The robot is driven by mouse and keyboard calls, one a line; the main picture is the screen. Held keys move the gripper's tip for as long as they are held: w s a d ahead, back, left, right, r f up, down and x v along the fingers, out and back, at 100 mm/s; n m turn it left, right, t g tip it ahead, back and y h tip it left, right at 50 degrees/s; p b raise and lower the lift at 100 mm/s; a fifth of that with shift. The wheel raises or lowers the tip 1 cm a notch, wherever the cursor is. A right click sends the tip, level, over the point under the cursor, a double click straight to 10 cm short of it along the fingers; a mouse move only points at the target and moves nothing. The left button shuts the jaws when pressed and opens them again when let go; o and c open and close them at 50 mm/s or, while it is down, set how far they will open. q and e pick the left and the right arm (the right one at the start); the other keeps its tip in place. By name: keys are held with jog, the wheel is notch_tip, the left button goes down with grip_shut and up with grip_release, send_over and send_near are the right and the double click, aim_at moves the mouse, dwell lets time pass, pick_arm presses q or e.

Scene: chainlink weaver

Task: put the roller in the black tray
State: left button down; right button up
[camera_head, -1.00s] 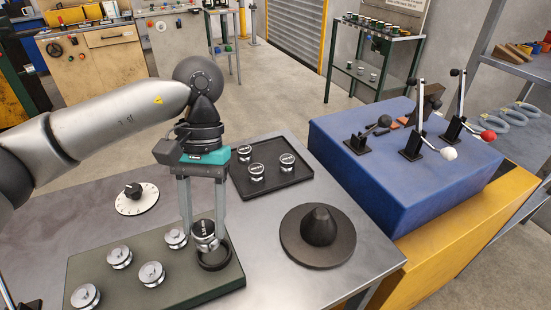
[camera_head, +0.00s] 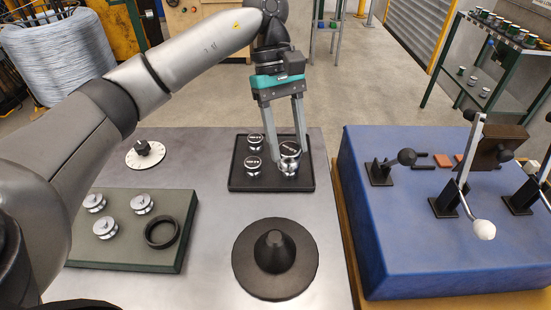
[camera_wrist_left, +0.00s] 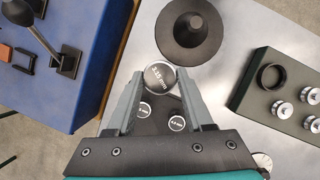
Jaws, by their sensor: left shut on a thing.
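My left gripper (camera_head: 290,160) is shut on a silver roller (camera_head: 289,150) with a dark labelled top. It holds the roller at the right side of the black tray (camera_head: 272,186). The same roller shows between the fingertips in the left wrist view (camera_wrist_left: 160,77). Two similar rollers (camera_head: 255,141) (camera_head: 252,165) stand in the tray's left half. I cannot tell whether the held roller touches the tray or another roller beneath it. My right gripper is not in view.
A black disc with a cone (camera_head: 275,262) stands in front of the tray. A green board (camera_head: 130,258) with silver rollers and an empty black ring (camera_head: 162,232) is at left. A blue lever box (camera_head: 440,265) stands at right. Bare table surrounds the tray.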

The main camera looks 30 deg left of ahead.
pick_arm(q)
jog(key=w+a+r+n+t, duration=0.6)
jog(key=w+a+n, duration=0.2)
jog(key=n, duration=0.9)
notch_tip(320, 180, down, 19)
jog(key=shift+f+b, duration=0.15)
jog(key=shift+b, duration=0.8)
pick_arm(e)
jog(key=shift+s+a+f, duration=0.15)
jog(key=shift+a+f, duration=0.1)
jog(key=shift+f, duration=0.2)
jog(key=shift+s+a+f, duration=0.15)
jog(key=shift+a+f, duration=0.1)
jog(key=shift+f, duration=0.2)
pick_arm(q)
jog(key=shift+f, duration=0.2)
jog(key=shift+c, duration=1.4)
grip_release()
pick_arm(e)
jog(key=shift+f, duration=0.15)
pick_arm(q)
jog(key=shift+r, duration=0.1)
jog(key=shift+a+r, duration=0.1)
jog(key=shift+r, duration=0.25)
jog(key=p+v, duration=0.1)
jog(key=v, duration=1)
jog(key=shift+r, duration=0.25)
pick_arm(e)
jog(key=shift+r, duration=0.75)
